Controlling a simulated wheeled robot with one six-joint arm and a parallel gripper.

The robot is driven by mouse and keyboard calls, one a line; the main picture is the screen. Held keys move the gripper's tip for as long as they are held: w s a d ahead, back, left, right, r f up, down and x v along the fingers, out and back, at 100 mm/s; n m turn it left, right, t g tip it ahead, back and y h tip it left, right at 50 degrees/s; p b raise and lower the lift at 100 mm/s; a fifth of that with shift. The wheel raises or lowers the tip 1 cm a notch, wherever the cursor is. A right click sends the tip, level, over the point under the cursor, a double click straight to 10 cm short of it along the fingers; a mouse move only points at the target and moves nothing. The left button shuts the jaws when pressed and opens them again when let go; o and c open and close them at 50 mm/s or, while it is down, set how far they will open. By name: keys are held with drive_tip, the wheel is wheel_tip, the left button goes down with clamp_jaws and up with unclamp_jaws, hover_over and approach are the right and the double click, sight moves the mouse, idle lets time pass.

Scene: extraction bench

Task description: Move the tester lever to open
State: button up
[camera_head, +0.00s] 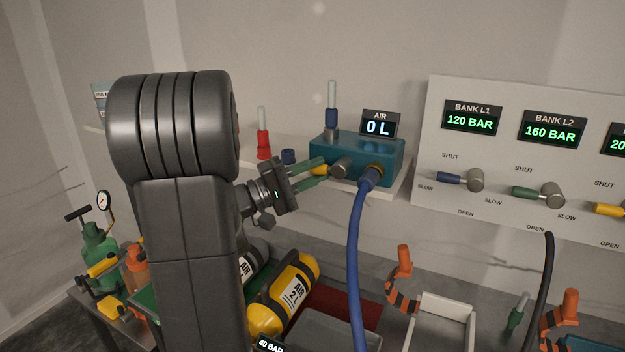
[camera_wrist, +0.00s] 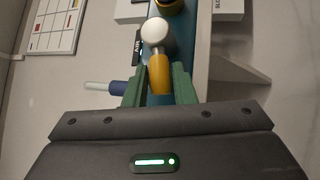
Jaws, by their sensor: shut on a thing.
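The tester is a teal box (camera_head: 375,150) on a wall shelf, with a display (camera_head: 379,125) reading AIR 0 L. Its lever (camera_head: 322,170) has a yellow handle on a grey round hub (camera_head: 342,167), pointing left toward my gripper. My gripper (camera_head: 312,172) has green fingers and is shut on the yellow lever handle. In the wrist view the yellow lever (camera_wrist: 159,75) lies between the green fingers (camera_wrist: 158,88), with the pale hub (camera_wrist: 154,31) beyond them. The fingers hide part of the handle. No open or shut label is readable on the tester.
A blue hose (camera_head: 356,250) hangs from the tester's front. A red-based tube (camera_head: 263,135) and blue-based tube (camera_head: 331,108) stand nearby. The bank panel (camera_head: 490,205) with levers is at right.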

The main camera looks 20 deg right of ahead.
drive_tip(key=shift+s+d+f+n+h+b, duration=0.15)
drive_tip(key=shift+f+n+h+b, duration=0.35)
drive_tip(key=shift+f+n+b, duration=0.3)
drive_tip(key=shift+r+n+t+h+b, duration=0.15)
drive_tip(key=shift+n+t+h+b, duration=0.15)
drive_tip(key=shift+n+t+b, duration=0.15)
drive_tip(key=o, duration=1)
